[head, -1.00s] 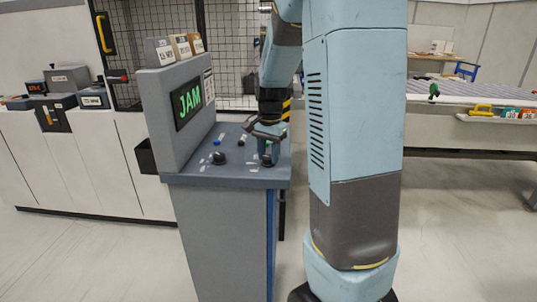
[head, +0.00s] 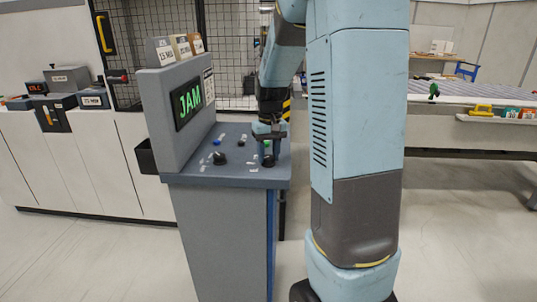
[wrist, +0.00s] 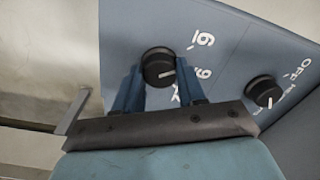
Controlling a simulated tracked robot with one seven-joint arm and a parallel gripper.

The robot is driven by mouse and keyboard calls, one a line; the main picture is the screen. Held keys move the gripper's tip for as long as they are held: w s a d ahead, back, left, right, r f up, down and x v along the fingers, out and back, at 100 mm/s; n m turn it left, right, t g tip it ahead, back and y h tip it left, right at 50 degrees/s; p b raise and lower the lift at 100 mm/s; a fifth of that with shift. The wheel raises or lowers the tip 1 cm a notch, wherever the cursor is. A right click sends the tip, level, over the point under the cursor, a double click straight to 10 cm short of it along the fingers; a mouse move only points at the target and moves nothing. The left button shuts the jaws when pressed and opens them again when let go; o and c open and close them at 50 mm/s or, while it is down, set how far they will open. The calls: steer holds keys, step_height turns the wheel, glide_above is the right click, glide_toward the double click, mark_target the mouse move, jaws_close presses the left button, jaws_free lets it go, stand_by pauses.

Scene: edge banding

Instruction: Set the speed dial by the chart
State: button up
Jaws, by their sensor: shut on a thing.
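My gripper (head: 268,152) points down at the right-hand black knob (head: 268,161) on the sloping top of the grey console (head: 225,235). In the wrist view its two blue fingers (wrist: 159,88) are shut on this black dial (wrist: 158,65), one on each side. The dial's pale pointer line aims right. White numerals stand around it, turned sideways and partly covered by a finger. A second black knob (wrist: 263,90), labelled OFF and apparently HEAT, sits to the right; it shows in the head view (head: 219,158). A small white chart (head: 208,86) on the console's upright panel is too small to read.
A screen (head: 187,102) on the upright panel reads JAM in green. Blue (head: 217,141), black (head: 241,142) and green (head: 267,142) controls sit behind the knobs. Labelled blocks (head: 180,45) stand on top of the panel. A mesh fence (head: 235,50) is behind.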

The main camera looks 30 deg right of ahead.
mark_target(269, 156)
steer(key=shift+n, duration=1.1)
steer(key=o, duration=1.1)
steer(key=shift+c, duration=0.2)
step_height(269, 156, up, 14)
steer(key=shift+d+f, duration=0.15)
steer(key=shift+d, duration=0.05)
